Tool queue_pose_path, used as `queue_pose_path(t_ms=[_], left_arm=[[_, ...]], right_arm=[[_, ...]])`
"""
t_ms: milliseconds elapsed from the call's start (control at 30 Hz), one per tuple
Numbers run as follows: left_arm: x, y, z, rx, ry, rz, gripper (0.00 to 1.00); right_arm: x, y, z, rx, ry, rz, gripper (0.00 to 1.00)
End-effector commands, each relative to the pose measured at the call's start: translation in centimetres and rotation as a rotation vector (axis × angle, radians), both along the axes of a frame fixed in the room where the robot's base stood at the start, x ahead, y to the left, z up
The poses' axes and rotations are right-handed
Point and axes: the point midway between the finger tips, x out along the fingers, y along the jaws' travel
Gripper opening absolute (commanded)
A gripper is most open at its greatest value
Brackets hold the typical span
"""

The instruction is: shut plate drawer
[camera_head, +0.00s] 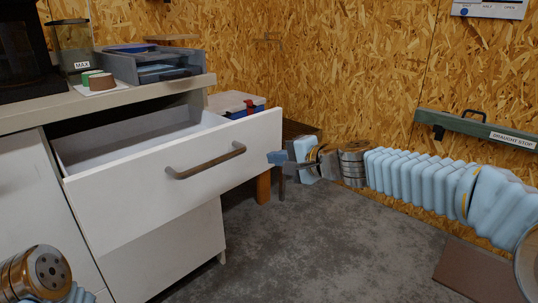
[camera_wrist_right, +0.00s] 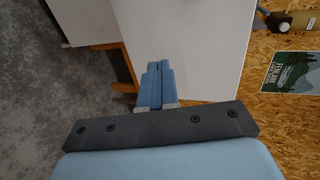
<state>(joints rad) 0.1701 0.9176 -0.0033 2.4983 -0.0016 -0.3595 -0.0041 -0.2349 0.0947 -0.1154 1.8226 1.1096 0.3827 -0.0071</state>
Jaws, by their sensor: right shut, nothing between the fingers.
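The plate drawer (camera_head: 170,180) stands pulled out of the white cabinet under the counter, with its brown bar handle (camera_head: 205,162) on the front. The visible part of its grey inside (camera_head: 130,145) is empty. My right gripper (camera_head: 275,158) is shut and empty at the right end of the drawer front, to the right of the handle. In the right wrist view, its blue fingers (camera_wrist_right: 153,78) overlap the edge of a white panel (camera_wrist_right: 195,50). I cannot tell whether they touch it. My left gripper is out of view; only part of that arm shows at lower left.
The counter (camera_head: 110,100) holds a grey tray (camera_head: 150,66) and a brown and green block. A lidded box (camera_head: 235,102) stands behind the drawer. A green draught stop (camera_head: 475,126) is on the board wall at right. Grey floor (camera_head: 310,240) is clear in front.

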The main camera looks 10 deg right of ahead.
Motion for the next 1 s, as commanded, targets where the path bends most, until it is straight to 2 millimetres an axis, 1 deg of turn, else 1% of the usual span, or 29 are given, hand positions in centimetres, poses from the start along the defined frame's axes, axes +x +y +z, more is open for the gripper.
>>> queue_pose_path(t_ms=[33, 100, 200, 333, 767, 867, 1000], left_arm=[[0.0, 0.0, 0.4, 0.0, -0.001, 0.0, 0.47], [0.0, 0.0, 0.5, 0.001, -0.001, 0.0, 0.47], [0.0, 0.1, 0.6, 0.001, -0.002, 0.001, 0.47], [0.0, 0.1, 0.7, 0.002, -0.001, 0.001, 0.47], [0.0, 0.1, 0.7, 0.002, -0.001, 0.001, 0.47], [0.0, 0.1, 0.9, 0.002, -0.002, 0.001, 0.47], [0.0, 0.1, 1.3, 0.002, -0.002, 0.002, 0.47]], right_arm=[[0.7, 0.5, 0.2, 0.0, 0.0, 0.001, 0.0], [1.4, 1.0, 0.2, -0.001, -0.001, -0.001, 0.0], [2.1, 1.5, 0.2, -0.001, -0.001, 0.0, 0.0], [2.4, 1.8, 0.2, 0.0, -0.001, -0.001, 0.0], [2.7, 1.9, 0.1, -0.001, 0.001, -0.001, 0.0], [3.3, 2.3, 0.2, 0.0, 0.0, -0.001, 0.0], [4.9, 3.5, 0.2, -0.001, 0.001, -0.001, 0.0]])
